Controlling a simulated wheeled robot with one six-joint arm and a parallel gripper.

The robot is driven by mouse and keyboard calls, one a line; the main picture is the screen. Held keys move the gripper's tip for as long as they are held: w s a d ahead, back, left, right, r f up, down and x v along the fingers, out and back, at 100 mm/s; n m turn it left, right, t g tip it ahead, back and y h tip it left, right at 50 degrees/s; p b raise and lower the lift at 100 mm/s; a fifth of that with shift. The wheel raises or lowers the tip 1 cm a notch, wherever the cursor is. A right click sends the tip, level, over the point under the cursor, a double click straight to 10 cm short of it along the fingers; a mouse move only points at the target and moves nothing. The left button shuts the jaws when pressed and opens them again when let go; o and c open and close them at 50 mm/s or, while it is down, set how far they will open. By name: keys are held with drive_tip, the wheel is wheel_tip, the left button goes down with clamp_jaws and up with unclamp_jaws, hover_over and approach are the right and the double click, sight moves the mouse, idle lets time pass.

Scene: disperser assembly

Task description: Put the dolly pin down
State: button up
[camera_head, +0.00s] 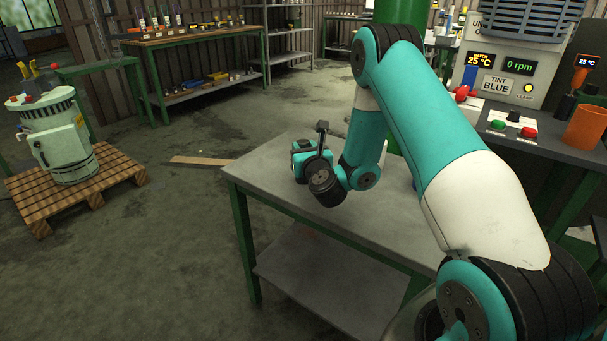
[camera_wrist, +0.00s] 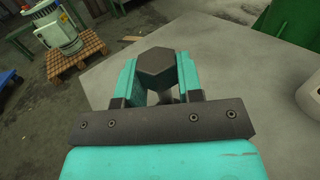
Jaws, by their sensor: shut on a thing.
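My gripper (camera_wrist: 158,82) is shut on the dolly pin (camera_wrist: 157,66), whose dark hexagonal head sits between the two teal fingers in the wrist view. In the head view the dark pin (camera_head: 322,128) stands up roughly upright beside the teal gripper (camera_head: 304,152). The gripper is over the far left part of the grey-topped workbench (camera_head: 268,172). The lower end of the pin is hidden, so I cannot tell whether it touches the bench top.
The bench top around the gripper looks clear. A green post (camera_head: 400,12) rises behind my arm. A machine with displays (camera_head: 510,65) and an orange cup (camera_head: 584,127) stand at the right. A pale drum (camera_head: 62,140) stands on a wooden pallet (camera_head: 118,168) at the left.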

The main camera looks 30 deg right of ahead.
drive_tip(key=shift+f+b, duration=1.4)
drive_tip(key=shift+f, duration=0.65)
drive_tip(key=shift+f, duration=0.15)
drive_tip(key=shift+f+b, duration=0.15)
drive_tip(key=shift+b, duration=0.15)
drive_tip(key=o, duration=1)
drive_tip(key=shift+o, duration=0.2)
